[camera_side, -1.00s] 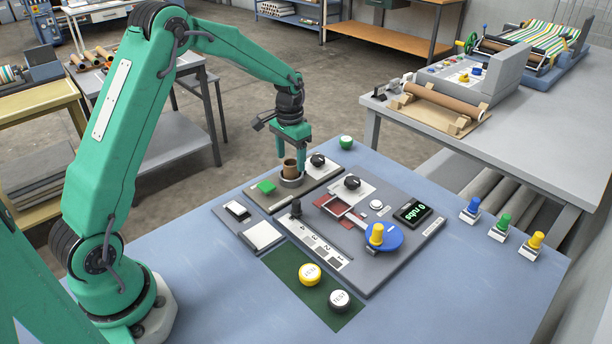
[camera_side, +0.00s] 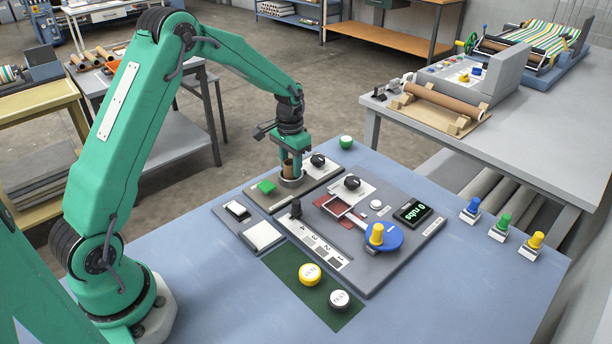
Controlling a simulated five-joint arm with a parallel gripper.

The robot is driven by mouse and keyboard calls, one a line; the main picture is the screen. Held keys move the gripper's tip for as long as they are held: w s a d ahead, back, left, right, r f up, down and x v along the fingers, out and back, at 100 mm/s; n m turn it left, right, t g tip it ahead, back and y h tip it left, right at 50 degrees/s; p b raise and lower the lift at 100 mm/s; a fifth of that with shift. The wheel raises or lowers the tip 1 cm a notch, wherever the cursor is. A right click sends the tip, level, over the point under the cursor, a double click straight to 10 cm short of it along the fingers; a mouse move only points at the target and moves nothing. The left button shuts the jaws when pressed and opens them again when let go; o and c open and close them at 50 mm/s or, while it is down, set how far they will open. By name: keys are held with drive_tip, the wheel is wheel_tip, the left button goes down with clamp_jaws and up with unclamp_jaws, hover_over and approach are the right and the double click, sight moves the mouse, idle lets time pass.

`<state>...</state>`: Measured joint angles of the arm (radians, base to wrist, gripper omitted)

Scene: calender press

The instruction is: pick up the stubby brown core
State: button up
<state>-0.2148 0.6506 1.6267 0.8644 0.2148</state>
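The stubby brown core (camera_side: 287,168) stands upright in a round grey holder (camera_side: 291,182) on the dark plate at the back left of the blue table. My gripper (camera_side: 290,165) points down over it, with its green fingers on both sides of the core's upper part. The fingers partly hide the core. I cannot tell whether they touch it or have a small gap.
A green-topped button (camera_side: 346,142) stands behind. The control panel (camera_side: 385,262) fills the middle; the table's front left is clear.

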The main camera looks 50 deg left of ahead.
drive_tip(key=shift+c, duration=0.6)
wheel_tip(320, 180, up, 10)
idle(0.4)
idle(0.5)
